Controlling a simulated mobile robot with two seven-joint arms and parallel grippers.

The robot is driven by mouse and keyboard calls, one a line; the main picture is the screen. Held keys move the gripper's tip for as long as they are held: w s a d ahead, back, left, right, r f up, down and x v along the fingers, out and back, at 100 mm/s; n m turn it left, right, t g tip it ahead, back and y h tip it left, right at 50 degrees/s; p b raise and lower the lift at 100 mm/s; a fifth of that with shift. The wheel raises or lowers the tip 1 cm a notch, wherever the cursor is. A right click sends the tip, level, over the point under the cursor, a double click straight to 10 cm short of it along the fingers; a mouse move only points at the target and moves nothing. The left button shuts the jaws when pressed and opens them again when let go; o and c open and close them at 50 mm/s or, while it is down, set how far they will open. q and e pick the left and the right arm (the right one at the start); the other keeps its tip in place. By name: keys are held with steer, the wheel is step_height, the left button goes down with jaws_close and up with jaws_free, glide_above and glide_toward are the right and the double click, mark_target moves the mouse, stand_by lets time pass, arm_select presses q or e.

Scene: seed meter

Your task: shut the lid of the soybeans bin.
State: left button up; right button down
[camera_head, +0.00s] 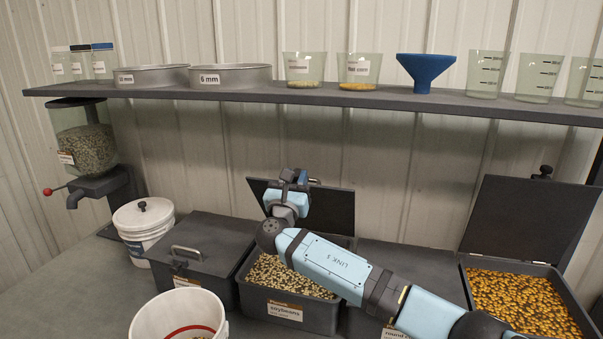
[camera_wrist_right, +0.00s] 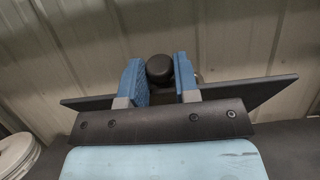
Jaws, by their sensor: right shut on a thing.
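The soybeans bin (camera_head: 288,311) is a dark open box of pale beans at the middle of the bench, with an orange-and-white label. Its dark lid (camera_head: 332,208) stands raised at the back of the bin and also shows in the right wrist view (camera_wrist_right: 258,90) as a dark panel behind the fingers. My right gripper (camera_head: 296,177) is at the lid's upper edge. In the right wrist view its blue fingers are shut on the round black lid knob (camera_wrist_right: 159,68). My right arm hides part of the lid and bin. My left gripper is not in view.
A closed bin (camera_head: 205,245) and white bucket (camera_head: 143,222) stand left, another white bucket (camera_head: 180,315) in front. A closed round-seed bin is partly hidden at right, beside an open bin of orange seeds (camera_head: 530,300). A shelf (camera_head: 330,97) with containers runs above.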

arm_select(q)
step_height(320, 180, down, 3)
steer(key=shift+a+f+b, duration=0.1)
steer(key=shift+b, duration=1.05)
arm_select(e)
steer(key=s+a+f+t, duration=0.1)
steer(key=s+f, duration=0.3)
steer(key=s, duration=0.1)
steer(key=shift+s+a+f, duration=0.2)
steer(key=shift+a+f, duration=0.15)
steer(key=c, duration=0.9)
jaws_free()
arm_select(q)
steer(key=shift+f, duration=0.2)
arm_select(e)
steer(key=shift+w, duration=0.1)
arm_select(q)
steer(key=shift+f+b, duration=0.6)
steer(key=shift+b, duration=0.4)
arm_select(e)
steer(key=v, duration=1.3)
steer(key=shift+s+a+f, duration=0.15)
steer(key=shift+s+f, duration=0.15)
